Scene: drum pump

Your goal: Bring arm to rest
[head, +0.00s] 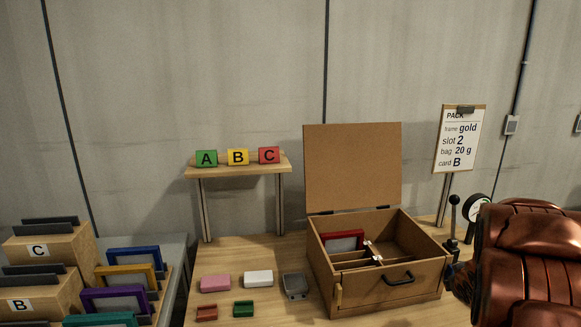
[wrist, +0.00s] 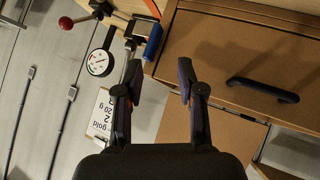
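My gripper (wrist: 160,75) is open in the wrist view, with its two dark fingers apart and nothing between them. Its fingertips point toward the front of the wooden box (wrist: 215,50), near the box's edge. In the head view my copper-coloured arm fills the right side, and the gripper is mostly hidden by it. The wooden box (head: 392,292) stands on the table with its lid (head: 353,168) raised. A red frame (head: 343,240) is inside, at the back left. A small white and red item sits near the dividers.
A gauge (head: 476,208) and a lever (head: 453,215) with a ball end stand right of the box, close to my arm. Pink, white, grey, red and green pieces lie left of the box. A shelf (head: 238,170) holds blocks A, B and C. Frames (head: 133,257) stand at far left.

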